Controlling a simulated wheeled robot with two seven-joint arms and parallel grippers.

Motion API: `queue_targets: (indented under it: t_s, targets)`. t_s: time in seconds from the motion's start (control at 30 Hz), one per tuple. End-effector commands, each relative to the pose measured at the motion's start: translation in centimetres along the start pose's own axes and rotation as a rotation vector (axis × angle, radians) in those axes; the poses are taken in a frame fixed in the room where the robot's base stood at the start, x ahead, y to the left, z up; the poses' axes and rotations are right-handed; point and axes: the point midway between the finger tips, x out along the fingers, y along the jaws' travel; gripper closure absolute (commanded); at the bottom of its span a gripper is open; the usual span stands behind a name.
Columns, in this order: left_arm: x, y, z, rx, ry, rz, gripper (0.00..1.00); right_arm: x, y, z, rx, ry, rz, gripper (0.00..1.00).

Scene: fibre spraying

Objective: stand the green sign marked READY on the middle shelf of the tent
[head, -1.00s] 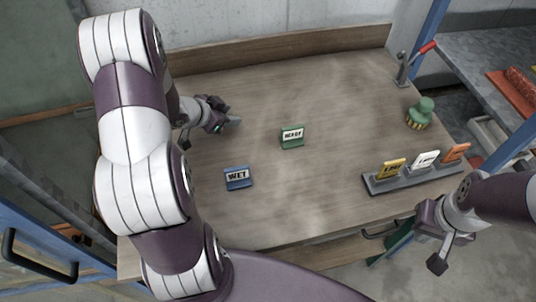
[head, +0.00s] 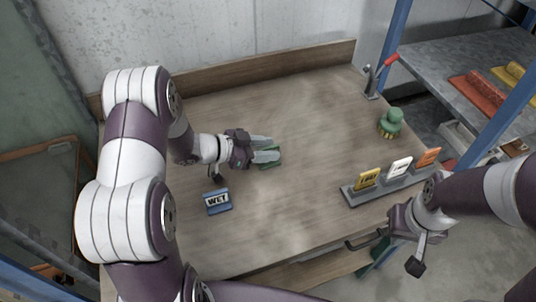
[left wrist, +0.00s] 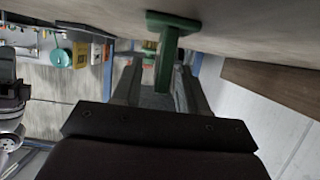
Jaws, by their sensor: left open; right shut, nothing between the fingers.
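The green sign (head: 271,161) stands on the wooden table, mostly hidden by my left gripper (head: 268,147) in the head view; its lettering does not show now. In the left wrist view the green sign (left wrist: 166,62) appears edge-on, between the two open fingers of my left gripper (left wrist: 160,88). I cannot tell whether either finger touches it. My right gripper (head: 414,262) is shut and empty, beyond the table's front right edge. The tent and its middle shelf cannot be made out for certain.
A blue WET sign (head: 217,201) stands near my left gripper. A grey rack (head: 385,190) with yellow, white and orange cards is at the right. The table's middle (head: 305,185) is clear.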

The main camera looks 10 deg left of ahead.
Motion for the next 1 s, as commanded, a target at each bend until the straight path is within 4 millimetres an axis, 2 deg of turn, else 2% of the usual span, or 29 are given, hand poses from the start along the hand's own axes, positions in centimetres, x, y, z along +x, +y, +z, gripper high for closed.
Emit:
queue_targets:
  t_s: [0.1,0.27,0.37,0.4,0.77,0.87,1.0]
  targets:
    - [0.8,0.0,0.1,0.000,-0.001,0.000,0.57,0.0,0.0,0.0,0.000,0.000,0.000,1.00]
    - [0.8,0.0,0.1,-0.001,0.000,-0.001,0.57,0.0,0.0,0.0,0.000,0.000,0.000,1.00]
    - [0.8,0.0,0.1,-0.001,0.000,0.000,0.87,0.0,0.0,0.0,0.000,0.000,0.000,1.00]
    - [0.8,0.0,0.1,-0.001,0.000,0.000,1.00,0.0,0.0,0.0,0.000,0.000,0.000,1.00]
    - [0.7,0.0,-0.1,0.000,0.000,-0.001,1.00,0.0,0.0,0.0,0.000,0.000,0.000,1.00]
    - [0.4,0.0,-0.9,0.001,0.001,-0.001,1.00,-0.1,0.0,0.0,0.000,0.000,0.000,1.00]
    - [-0.5,0.0,-3.1,0.004,0.001,-0.001,1.00,-0.2,0.0,0.0,0.000,0.000,0.000,1.00]
